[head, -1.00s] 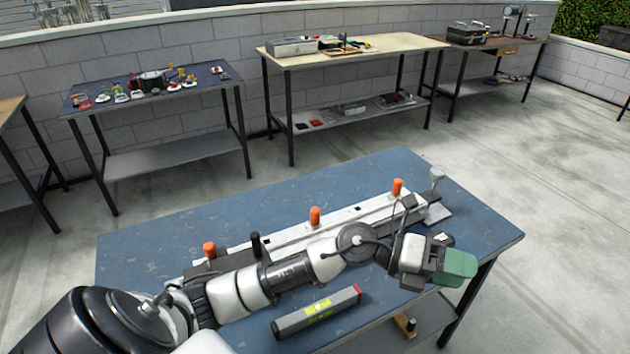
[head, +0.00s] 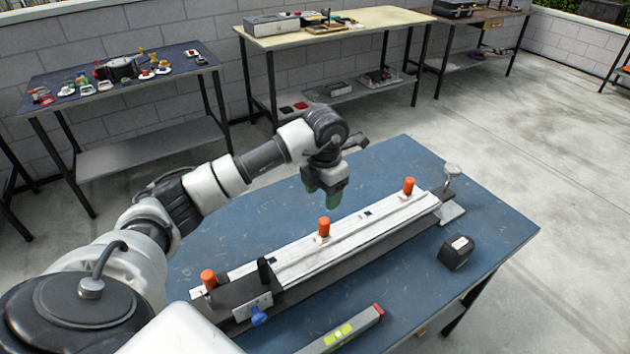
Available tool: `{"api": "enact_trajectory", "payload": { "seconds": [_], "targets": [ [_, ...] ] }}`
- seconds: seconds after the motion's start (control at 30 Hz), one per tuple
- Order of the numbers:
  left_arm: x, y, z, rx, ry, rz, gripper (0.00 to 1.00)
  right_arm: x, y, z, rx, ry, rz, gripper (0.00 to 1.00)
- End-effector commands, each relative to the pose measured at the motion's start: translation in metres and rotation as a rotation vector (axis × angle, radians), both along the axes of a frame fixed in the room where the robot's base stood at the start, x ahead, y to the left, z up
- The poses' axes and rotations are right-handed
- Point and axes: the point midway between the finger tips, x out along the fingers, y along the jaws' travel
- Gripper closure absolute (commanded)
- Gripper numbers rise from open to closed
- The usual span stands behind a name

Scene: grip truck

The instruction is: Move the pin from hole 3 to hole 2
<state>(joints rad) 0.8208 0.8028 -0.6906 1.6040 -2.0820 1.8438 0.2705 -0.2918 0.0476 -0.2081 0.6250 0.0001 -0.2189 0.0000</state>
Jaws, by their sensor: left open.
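A long white rail fixture (head: 345,238) lies across the blue table. Three orange-topped pegs stand along it: left (head: 208,280), middle (head: 323,228) and right (head: 409,186). A black upright pin (head: 265,271) stands near the rail's left end, between the left and middle orange pegs. A small dark square opening (head: 367,213) shows between the middle and right pegs. I see no hole numbers. My left gripper (head: 325,198), with green fingertips, points down above the table behind the middle orange peg. It is open and holds nothing visible. My right gripper is out of view.
A blue knob (head: 258,316) sticks out at the fixture's front left. A spirit level (head: 345,331) lies in front, and a black block (head: 456,252) sits at the right. A metal post (head: 451,173) stands at the rail's right end. The table's far right is clear.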

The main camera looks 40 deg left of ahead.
Motion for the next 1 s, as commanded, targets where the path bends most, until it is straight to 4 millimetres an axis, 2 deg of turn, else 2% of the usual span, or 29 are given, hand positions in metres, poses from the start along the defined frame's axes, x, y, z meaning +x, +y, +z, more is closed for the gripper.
{"api": "enact_trajectory", "payload": {
  "seconds": [0.1,0.27,0.37,0.6,1.0],
  "targets": [
    [-0.001,-0.001,-0.017,-0.001,0.005,0.000,0.41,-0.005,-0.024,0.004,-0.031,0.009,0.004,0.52],
    [-0.002,-0.001,-0.046,-0.003,0.006,0.000,0.41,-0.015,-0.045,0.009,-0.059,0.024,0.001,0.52],
    [-0.001,-0.001,-0.064,-0.003,0.006,-0.001,0.41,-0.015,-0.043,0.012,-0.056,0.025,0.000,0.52],
    [-0.001,-0.001,-0.094,-0.003,0.002,-0.002,0.41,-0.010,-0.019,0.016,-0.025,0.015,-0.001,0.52],
    [0.000,-0.001,-0.101,-0.003,0.001,-0.002,0.41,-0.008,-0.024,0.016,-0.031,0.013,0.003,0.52]
  ]
}}
